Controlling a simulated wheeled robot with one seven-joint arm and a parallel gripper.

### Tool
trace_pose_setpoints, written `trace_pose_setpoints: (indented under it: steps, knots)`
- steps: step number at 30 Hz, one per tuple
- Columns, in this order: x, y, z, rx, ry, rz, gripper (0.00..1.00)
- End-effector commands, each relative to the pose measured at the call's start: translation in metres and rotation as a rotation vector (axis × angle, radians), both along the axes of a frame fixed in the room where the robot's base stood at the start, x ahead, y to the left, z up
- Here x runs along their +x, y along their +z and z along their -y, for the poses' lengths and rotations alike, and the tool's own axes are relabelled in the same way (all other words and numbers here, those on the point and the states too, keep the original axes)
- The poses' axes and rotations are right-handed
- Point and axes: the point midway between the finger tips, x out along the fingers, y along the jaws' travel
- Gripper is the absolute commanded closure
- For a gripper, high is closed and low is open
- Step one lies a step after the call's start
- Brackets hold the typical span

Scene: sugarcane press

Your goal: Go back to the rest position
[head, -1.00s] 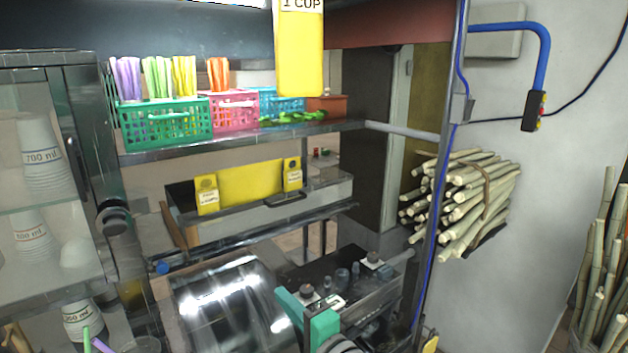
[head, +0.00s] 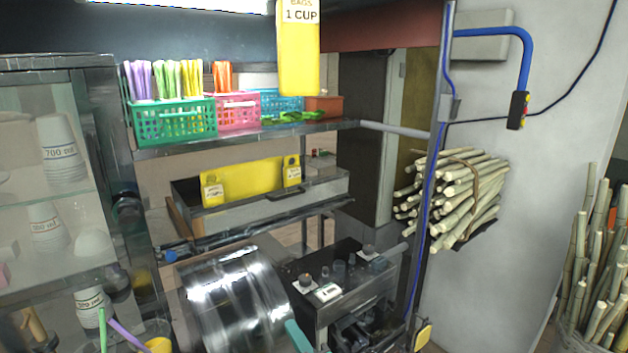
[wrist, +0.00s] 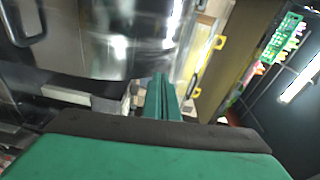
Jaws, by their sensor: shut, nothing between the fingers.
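My gripper (wrist: 161,98) shows in the wrist view as two green fingers pressed together, with nothing between them. In the head view only a small teal part of my gripper (head: 297,335) shows at the bottom edge, in front of the shiny metal drum (head: 235,300). The drum also fills the upper left of the wrist view (wrist: 125,40), beyond the fingertips. A gap between fingers and drum is hard to judge.
A dark control box (head: 345,285) stands right of the drum. A shelf (head: 250,137) above holds the green basket (head: 175,123) and pink basket (head: 237,112). A glass cabinet (head: 55,200) stands left. A sugarcane bundle (head: 465,195) hangs at right; a yellow sign (head: 299,60) hangs above.

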Motion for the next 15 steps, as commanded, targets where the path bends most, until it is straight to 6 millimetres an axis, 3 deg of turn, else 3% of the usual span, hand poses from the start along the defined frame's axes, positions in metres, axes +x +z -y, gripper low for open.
trace_pose_setpoints:
  steps: [8,15]
  knots:
    - [-0.039,-0.084,0.012,-0.132,-0.138,-0.004,1.0]
    - [-0.093,-0.149,0.026,-0.32,-0.251,-0.002,1.0]
